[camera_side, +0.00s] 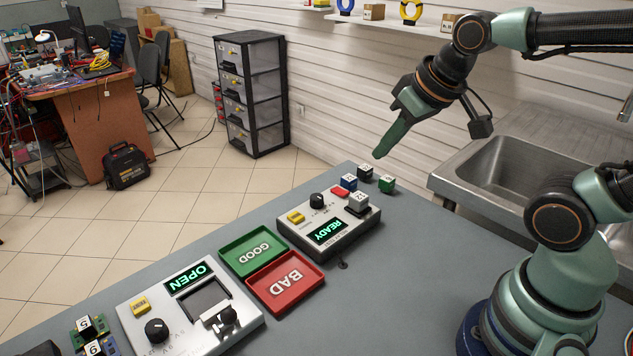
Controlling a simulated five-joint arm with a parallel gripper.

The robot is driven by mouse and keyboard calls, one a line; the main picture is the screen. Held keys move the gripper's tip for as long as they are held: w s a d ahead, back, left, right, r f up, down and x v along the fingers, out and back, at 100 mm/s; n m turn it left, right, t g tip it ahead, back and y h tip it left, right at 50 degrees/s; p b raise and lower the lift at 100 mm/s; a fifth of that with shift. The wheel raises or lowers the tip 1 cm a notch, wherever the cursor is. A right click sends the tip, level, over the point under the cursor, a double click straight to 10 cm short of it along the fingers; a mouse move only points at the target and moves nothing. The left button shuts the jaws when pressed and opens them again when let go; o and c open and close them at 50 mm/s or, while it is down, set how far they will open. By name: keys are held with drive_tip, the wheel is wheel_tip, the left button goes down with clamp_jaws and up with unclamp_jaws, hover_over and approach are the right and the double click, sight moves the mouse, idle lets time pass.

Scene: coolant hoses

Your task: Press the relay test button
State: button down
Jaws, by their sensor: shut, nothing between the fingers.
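The relay tester (315,247) is a light box with a dark base on the grey bench. Its green display (327,231) reads READY. On its top are a black knob (317,200), a red button (340,191) at the far edge and a yellow piece (296,217) whose small print I cannot read. A light grey cube, likely a relay (358,202), sits in a dark socket at its right end. My gripper (379,154) is shut and empty, pointing down, above and beyond the tester's far right end, apart from everything.
Blue (348,182), black (365,172) and green (387,184) cubes stand close behind the tester. Green GOOD (252,245) and red BAD (286,283) trays are empty. A second tester (190,310) reads OPEN. A sink (515,170) lies to the right.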

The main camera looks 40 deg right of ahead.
drive_tip(key=w+a+f+m+t, duration=0.2)
drive_tip(key=w+f+m, duration=0.2)
drive_tip(key=w, duration=0.5)
drive_tip(key=m+t+y, duration=0.1)
drive_tip(key=m, duration=0.2)
hover_over(299, 219)
wheel_tip(299, 219, down, 6)
drive_tip(key=shift+r, duration=0.1)
drive_tip(key=shift+f, duration=4.45)
drive_tip(key=shift+f, duration=0.4)
